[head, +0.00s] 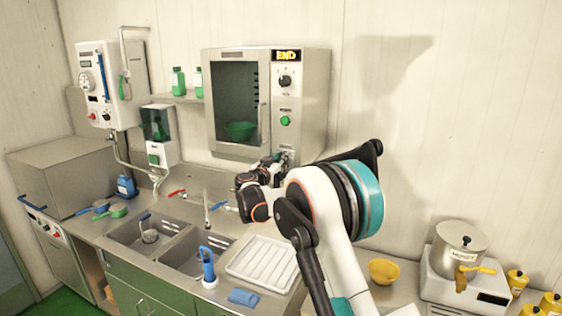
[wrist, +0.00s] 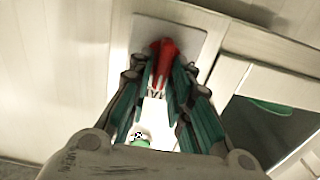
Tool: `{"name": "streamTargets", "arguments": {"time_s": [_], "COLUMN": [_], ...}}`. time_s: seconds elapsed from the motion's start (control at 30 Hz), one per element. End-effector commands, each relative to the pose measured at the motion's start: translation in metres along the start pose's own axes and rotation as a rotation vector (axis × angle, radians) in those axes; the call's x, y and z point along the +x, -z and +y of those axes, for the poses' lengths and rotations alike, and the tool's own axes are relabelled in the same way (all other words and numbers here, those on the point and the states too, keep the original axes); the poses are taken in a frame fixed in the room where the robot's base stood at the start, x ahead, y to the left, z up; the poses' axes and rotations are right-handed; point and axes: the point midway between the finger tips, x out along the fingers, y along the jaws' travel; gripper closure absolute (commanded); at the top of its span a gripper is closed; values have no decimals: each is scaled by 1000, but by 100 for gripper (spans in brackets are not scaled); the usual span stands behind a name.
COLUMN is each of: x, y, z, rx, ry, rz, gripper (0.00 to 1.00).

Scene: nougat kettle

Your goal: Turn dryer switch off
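The dryer (head: 265,103) is the steel wall cabinet with a dark glass door. Its display (head: 286,56) reads END, with a black knob and a green button (head: 285,121) below. In the wrist view a red switch lever (wrist: 164,58) stands on a pale plate (wrist: 190,37), with the green button (wrist: 139,141) also in sight. My gripper (wrist: 162,72) has its fingertips on either side of the red lever, very close to it. Whether they press on it, I cannot tell. In the head view my gripper (head: 283,159) is at the dryer's lower right and hides the switch.
A green bowl (head: 239,130) is inside the dryer. Below are sinks with taps (head: 207,199) and a white drying rack (head: 262,262). A pot (head: 459,246) and a yellow bowl (head: 383,271) stand right of my arm. The wall right of the dryer is bare.

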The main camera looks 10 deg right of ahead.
Motion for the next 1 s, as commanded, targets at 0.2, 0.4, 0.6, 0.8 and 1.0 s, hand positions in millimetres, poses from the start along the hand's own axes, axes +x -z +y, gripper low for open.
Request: {"name": "streamTargets", "arguments": {"time_s": [0.2,0.4,0.6,0.8,1.0], "x": [0,0,0,-1,-1], "y": [0,0,-2,-4,-5], "z": [0,0,-2,-4,-6], "rx": [0,-17,-94,-244,-432], "ry": [0,0,0,0,1], "rz": [0,0,0,0,0], "gripper": [100,100,100,100,100]}}
